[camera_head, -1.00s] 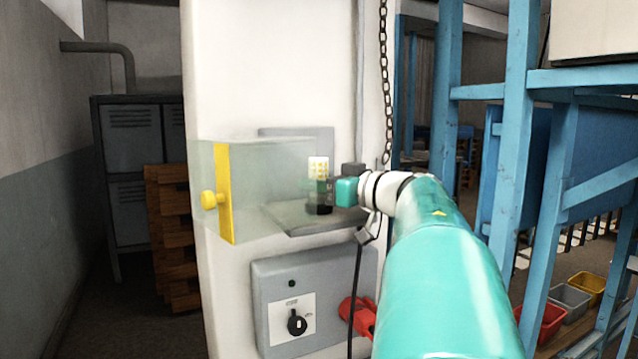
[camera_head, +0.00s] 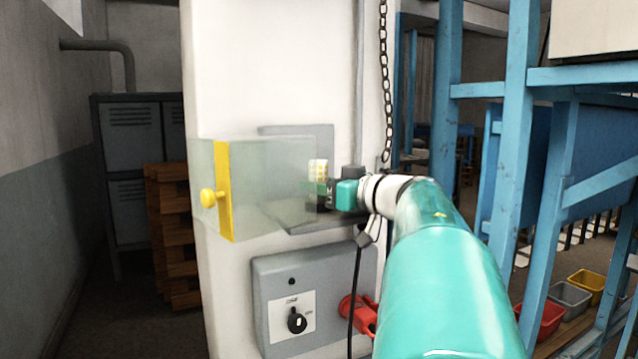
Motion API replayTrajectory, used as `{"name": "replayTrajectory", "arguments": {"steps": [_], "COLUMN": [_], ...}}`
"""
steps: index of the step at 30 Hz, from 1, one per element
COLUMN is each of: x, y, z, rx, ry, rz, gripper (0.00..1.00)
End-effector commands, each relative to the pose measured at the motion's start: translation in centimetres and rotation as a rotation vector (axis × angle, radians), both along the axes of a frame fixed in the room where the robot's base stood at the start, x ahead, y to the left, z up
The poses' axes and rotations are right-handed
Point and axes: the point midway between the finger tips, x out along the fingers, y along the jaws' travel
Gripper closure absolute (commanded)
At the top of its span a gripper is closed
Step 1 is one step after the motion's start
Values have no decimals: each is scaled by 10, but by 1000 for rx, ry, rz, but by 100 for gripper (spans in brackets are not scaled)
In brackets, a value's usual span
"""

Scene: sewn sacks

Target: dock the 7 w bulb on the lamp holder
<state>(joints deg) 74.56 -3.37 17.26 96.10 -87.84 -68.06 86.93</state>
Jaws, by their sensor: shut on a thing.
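The bulb, white with yellow patches (camera_head: 318,169), stands roughly upright just beyond the right end of a clear cover. My gripper (camera_head: 325,194) reaches in from the right and is shut on the bulb's lower part. The dark fingers and the cover's tinted edge hide most of the bulb's base. I cannot make out the lamp holder, or whether the bulb touches it. The grey shelf (camera_head: 308,226) on the white pillar lies below the gripper.
The clear cover (camera_head: 270,185) has a yellow edge and a yellow knob (camera_head: 208,198). Below is a grey switch box (camera_head: 272,272) with a black rotary knob. A red fitting (camera_head: 358,312), a black cable and a hanging chain (camera_head: 386,90) are close to my arm.

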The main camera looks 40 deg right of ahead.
Motion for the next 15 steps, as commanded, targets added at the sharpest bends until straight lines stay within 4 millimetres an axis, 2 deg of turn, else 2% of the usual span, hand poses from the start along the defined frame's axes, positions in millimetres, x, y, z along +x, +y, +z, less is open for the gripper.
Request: {"name": "replayTrajectory", "arguments": {"steps": [5,6,15], "x": [0,0,-1], "y": [0,0,0], "z": [-3,-3,-3], "rx": [0,0,0], "ry": [0,0,0], "rz": [0,0,0], "gripper": [90,59,58]}}
